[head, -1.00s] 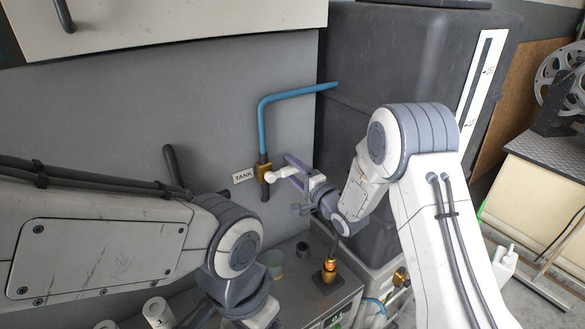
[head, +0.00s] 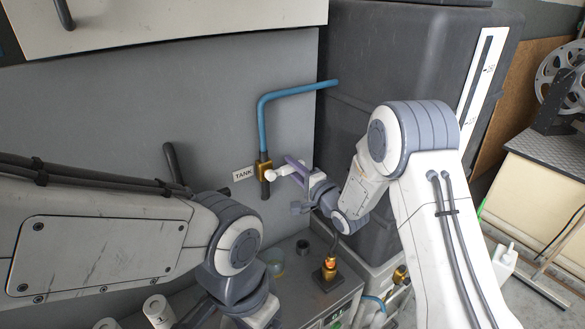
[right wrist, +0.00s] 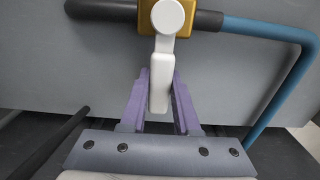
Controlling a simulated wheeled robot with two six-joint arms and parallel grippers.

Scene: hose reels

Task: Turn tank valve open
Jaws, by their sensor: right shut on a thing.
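The tank valve is a brass body (head: 263,168) on a vertical pipe, beside a white TANK label (head: 243,174). Its white lever (head: 286,170) sticks out to the right, roughly across the pipe. In the right wrist view the lever (right wrist: 160,82) hangs from a round hub in front of the brass body (right wrist: 191,18). My right gripper (head: 297,171) is shut on the lever, with one purple finger on each side of it in the right wrist view (right wrist: 160,85). My left arm shows at the lower left of the head view; its fingers are out of sight.
A blue pipe (head: 262,125) rises from the valve and bends right toward a large dark tank (head: 420,60). Below stands a grey bench unit (head: 325,300) with a brass fitting that glows orange (head: 330,265). A dark handle (head: 172,163) projects from the wall at left.

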